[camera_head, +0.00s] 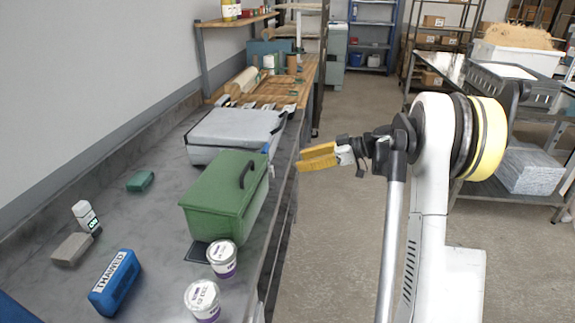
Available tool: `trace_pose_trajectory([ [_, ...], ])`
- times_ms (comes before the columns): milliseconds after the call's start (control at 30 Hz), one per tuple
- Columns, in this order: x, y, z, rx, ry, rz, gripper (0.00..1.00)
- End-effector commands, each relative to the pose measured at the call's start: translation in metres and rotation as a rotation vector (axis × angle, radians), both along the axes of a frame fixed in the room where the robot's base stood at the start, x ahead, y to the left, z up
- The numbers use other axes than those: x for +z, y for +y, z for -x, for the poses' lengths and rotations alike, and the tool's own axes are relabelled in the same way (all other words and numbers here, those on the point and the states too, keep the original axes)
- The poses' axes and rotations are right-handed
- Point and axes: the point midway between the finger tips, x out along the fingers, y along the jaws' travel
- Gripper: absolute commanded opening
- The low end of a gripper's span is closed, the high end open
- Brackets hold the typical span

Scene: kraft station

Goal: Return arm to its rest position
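My arm (431,160) stands at the right of the head view, its white and dark links rising from below and bending left near the yellow ring. My gripper (318,157) sticks out to the left at the arm's end, in the air beside the workbench (160,232) edge. Its dark wrist leads to a small white part and a yellow two-layered end. The layers lie close together. I cannot tell whether this yellow part is the fingers or a held thing.
A green toolbox (222,196) and grey case (222,133) stand near the bench edge left of my gripper. Two white tins (202,299) and a blue box (115,283) are nearer. A grey crate (540,93) sits on the right table. Aisle floor (330,235) is clear.

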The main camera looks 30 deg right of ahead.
Motion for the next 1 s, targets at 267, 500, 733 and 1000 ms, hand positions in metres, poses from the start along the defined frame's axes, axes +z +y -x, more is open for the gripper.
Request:
trace_pose_trajectory([
  [267,0.007,-0.013,0.011,0.000,-0.001,0.001,0.38],
  [500,0.007,-0.013,0.011,0.000,-0.001,0.001,0.38],
  [733,0.008,-0.012,0.011,0.000,0.004,0.001,0.38],
  [1000,0.034,0.063,0.033,-0.080,0.233,0.036,0.38],
])
